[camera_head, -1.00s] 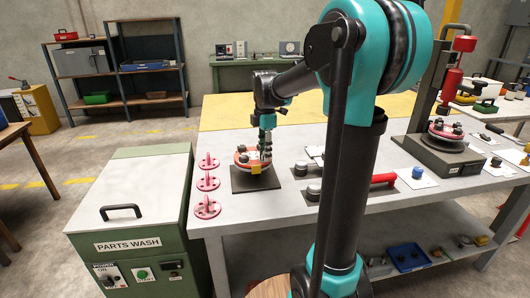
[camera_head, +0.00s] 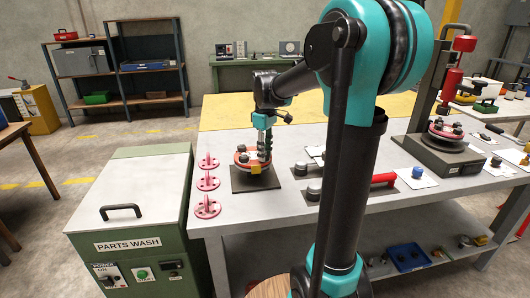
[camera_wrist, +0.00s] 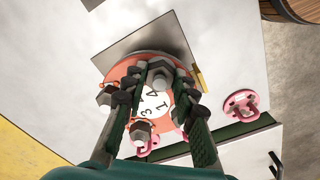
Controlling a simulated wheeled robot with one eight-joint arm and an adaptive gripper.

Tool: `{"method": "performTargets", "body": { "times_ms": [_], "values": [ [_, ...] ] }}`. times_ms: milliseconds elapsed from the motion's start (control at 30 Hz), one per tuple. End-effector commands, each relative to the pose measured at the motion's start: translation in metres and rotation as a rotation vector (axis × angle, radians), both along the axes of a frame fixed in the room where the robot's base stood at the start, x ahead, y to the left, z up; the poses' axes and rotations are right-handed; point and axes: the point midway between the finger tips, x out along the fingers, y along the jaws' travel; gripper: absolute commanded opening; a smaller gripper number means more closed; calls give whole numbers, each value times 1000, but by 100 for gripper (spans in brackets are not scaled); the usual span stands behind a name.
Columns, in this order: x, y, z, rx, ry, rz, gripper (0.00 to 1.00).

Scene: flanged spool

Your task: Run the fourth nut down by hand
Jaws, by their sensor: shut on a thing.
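The orange-red flanged spool (camera_head: 243,160) stands on a dark square plate (camera_head: 240,184) on the bench. In the wrist view its round flange (camera_wrist: 118,70) has a white numbered centre (camera_wrist: 154,103). A grey hex nut (camera_wrist: 160,76) sits at the flange near the numeral 4, between my fingertips. Other grey nuts show on the flange, one at the left (camera_wrist: 105,98) and one lower down (camera_wrist: 140,131). My gripper (camera_head: 264,154) points down over the right side of the spool, its fingers shut on the nut. The fingers hide part of the flange, and the thread under the nut is hidden.
Several pink flanged parts (camera_head: 207,183) stand in a row left of the plate. A red-handled tool (camera_head: 383,179) lies on the right. The green parts washer (camera_head: 135,200) adjoins the bench's left end.

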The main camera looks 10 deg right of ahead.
Motion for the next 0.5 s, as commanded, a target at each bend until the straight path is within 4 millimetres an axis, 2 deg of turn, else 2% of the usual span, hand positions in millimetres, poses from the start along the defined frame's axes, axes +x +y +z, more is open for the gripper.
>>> {"method": "performTargets", "body": {
  "times_ms": [200,500],
  "values": [
    [0,0,0,-1,-1,-156,0],
    [0,0,0,0,-1,-287,0]
  ]
}}
